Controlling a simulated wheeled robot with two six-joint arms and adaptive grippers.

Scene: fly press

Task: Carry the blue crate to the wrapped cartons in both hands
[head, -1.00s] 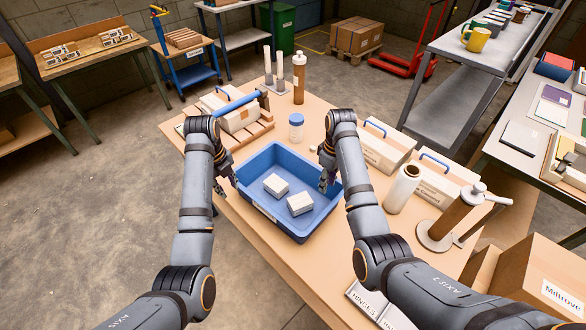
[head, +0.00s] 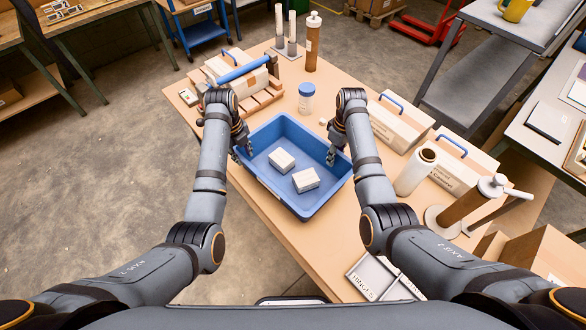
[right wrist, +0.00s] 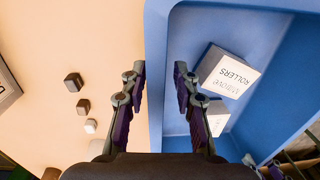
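The blue crate (head: 321,196) stands on the wooden table (head: 262,221) with two white boxes inside, one (head: 282,160) beside the other (head: 305,180). My left gripper (head: 242,150) is at the crate's left wall; its fingers are too small to tell whether they are open. My right gripper (head: 332,155) is at the right wall. In the right wrist view its two fingers (right wrist: 160,100) are apart, one on each side of the wall's rim (right wrist: 154,60), with gaps visible. Brown cartons (head: 376,6) on a pallet are partly cut off at the top; I cannot tell any wrapping.
A jar (head: 306,97), long handled boxes (head: 402,122), a white roll (head: 415,172) and a roll dispenser (head: 470,205) crowd the table. A grey bench (head: 485,70) lies beyond. Floor (head: 90,180) is clear at left.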

